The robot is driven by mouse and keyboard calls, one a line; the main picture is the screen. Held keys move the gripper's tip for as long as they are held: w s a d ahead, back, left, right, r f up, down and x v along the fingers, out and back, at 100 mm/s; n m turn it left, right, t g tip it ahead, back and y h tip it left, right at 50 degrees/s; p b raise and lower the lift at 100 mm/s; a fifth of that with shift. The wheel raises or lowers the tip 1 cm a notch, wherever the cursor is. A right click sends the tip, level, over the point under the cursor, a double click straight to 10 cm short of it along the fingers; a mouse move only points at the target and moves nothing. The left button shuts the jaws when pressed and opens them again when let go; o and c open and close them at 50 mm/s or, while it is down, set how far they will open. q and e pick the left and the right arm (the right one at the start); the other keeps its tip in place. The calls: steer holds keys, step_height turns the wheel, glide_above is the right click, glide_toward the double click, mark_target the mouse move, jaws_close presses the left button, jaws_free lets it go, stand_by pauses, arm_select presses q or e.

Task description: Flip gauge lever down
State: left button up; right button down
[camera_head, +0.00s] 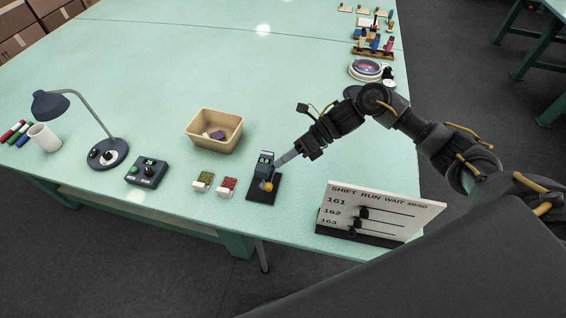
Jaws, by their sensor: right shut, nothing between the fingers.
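I cannot tell whether the fingertips touch the gauge or lever. My left gripper is not in view.
Two small boxes, green (202,182) and red (227,187), stand left of the gauge. A tan bin (213,145) is behind them. A control box (146,172) and desk lamp (108,152) are further left. A white board with sliders (378,209) stands at right. The table's back left is clear.

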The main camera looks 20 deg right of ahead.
steer(key=shift+w+d, duration=0.1)
steer(key=shift+w, duration=0.25)
steer(key=shift+r, duration=0.1)
steer(key=s+d+r+b, duration=0.3)
steer(key=s+d+r, duration=0.3)
steer(key=d+r, duration=0.2)
steer(key=shift+r, duration=0.95)
steer(key=shift+s+r, duration=0.1)
